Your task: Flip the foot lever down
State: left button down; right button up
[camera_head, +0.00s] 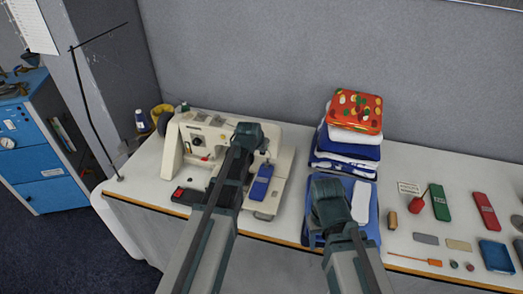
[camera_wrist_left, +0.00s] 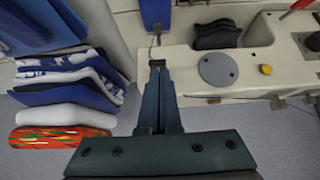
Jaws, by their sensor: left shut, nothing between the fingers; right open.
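A cream sewing machine (camera_head: 190,130) stands on the left part of the table. A small red-tipped piece (camera_head: 205,158) shows on its front; a red piece (camera_wrist_left: 301,4) also shows at the top right of the left wrist view. I cannot tell for sure which part is the foot lever. My left gripper (camera_wrist_left: 158,65) is shut and empty, its fingertips at the end of the machine's body, near a thin metal piece (camera_wrist_left: 155,42). I cannot tell if they touch. In the head view my left arm hides part of the machine. My right gripper (camera_head: 325,183) is open over folded blue cloth (camera_head: 369,234).
A stack of folded cloths (camera_head: 340,158), with a red patterned one (camera_head: 355,111) on top, stands behind my right gripper. A blue piece (camera_head: 262,183) is at the machine's right end. Small sewing items, including a green box (camera_head: 440,202), lie at right. A grey partition closes the back.

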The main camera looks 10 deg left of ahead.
pick_arm(q)
jog(key=f+t+b, duration=0.1)
jog(key=t+b, duration=0.1)
jog(key=b, duration=0.2)
jog(key=s+f+t+b, duration=0.1)
jog(key=t+b, duration=0.1)
jog(key=b, duration=0.2)
jog(key=f+t+b, duration=0.2)
jog(key=b, duration=0.2)
jog(key=shift+s+b, duration=0.2)
jog(key=shift+b, duration=0.15)
jog(key=shift+r+p, duration=0.75)
jog(key=shift+p, duration=0.05)
